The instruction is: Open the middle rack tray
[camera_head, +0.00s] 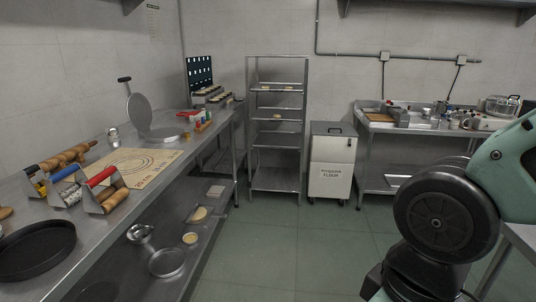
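A tall metal rack (249,135) stands against the back wall, left of centre. It holds several flat trays one above another, some with small pale items on them. The middle rack tray (278,119) appears level and within the rack's frame; I cannot tell exactly how far in it sits. The rack is several steps away across the floor. My arm shows at the right, green and black, far from the rack. My gripper's fingers cannot be made out; the arm's lower end runs to the bottom edge of the view.
A long steel counter (205,150) with rolling pins, a round pan (38,249) and a mat (130,168) runs along the left. A white flour bin (330,165) stands just right of the rack. Another steel table (375,126) is at back right. The green floor (270,235) between is clear.

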